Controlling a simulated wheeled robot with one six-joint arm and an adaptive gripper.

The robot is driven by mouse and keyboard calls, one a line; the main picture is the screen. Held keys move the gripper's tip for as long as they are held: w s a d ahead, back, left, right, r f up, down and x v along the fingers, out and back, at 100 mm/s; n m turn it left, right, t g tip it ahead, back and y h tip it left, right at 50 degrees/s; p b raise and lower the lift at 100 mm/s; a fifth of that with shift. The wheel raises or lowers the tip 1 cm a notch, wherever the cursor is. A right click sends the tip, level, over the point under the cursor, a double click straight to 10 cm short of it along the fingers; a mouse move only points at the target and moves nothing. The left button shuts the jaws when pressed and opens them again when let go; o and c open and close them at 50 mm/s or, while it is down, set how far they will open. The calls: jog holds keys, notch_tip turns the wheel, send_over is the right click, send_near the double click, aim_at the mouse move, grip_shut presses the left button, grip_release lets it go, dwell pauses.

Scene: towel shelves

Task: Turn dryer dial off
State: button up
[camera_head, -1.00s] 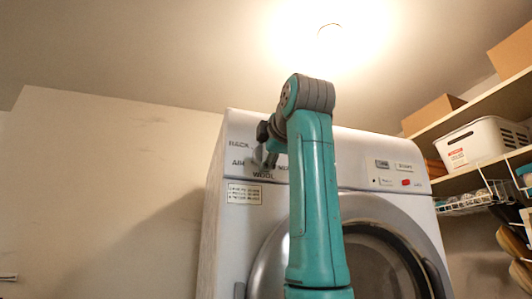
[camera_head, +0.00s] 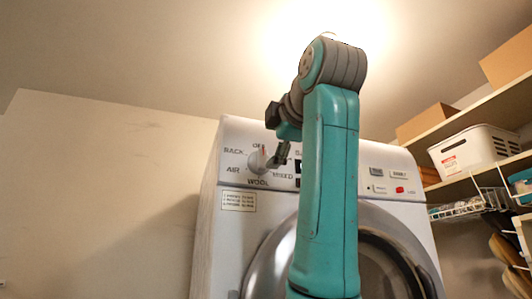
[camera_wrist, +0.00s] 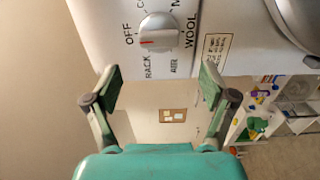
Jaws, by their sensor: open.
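The dryer dial (camera_head: 259,162) is a round grey-white knob at the upper left of the white dryer's (camera_head: 215,225) front panel. In the wrist view, the dial (camera_wrist: 159,32) stands ahead of and above the gap between my fingers, with its red mark pointing left, close to the word OFF (camera_wrist: 129,33). My gripper (camera_wrist: 160,82) is open and empty, with its two green fingers spread wide and apart from the dial. In the head view, my gripper (camera_head: 280,154) is just right of the dial, seen side-on, overlapping the panel.
My arm hides the panel's middle and part of the round door (camera_head: 265,255). Buttons (camera_head: 387,181) sit at the panel's right. Shelves on the right hold a white basket (camera_head: 475,150) and cardboard boxes (camera_head: 425,121). The wall left of the dryer is clear.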

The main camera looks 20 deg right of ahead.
jog(key=shift+s, duration=1.45)
